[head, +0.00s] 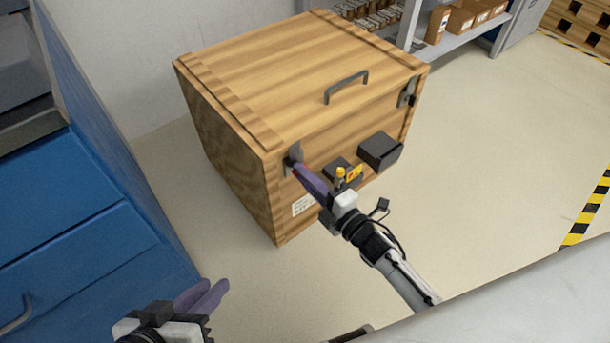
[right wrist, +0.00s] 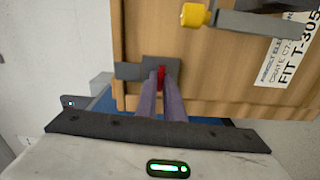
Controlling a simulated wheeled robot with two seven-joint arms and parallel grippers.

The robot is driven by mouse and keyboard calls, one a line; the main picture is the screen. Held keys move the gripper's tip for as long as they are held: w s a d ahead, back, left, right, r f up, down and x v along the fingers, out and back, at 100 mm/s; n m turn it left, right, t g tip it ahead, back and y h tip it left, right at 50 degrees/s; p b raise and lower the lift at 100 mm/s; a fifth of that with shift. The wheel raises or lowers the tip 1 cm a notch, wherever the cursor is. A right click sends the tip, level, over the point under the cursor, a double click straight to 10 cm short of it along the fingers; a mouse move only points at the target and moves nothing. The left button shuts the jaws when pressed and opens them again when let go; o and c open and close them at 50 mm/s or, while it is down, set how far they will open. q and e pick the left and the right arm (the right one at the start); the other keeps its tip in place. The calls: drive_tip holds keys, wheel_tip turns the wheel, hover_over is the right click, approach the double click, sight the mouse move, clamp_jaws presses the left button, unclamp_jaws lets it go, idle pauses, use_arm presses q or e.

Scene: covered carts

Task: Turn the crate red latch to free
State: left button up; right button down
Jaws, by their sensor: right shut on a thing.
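The wooden crate (head: 225,150) stands on the floor with its lid down. My left gripper (head: 214,285) is open and empty, low at the left, away from the crate.
A grey handle (head: 346,86) is on the lid, and a second latch (head: 408,94) is at the right corner. A black box (head: 380,151) and a yellow knob (head: 340,174) stick out of the front. A blue cabinet (head: 75,230) stands at left. Floor at right is clear.

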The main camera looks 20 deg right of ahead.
drive_tip(key=shift+a+r, duration=0.1)
drive_tip(key=shift+a, duration=0.05)
drive_tip(key=c, duration=1.9)
unclamp_jaws()
drive_tip(key=shift+o, duration=0.2)
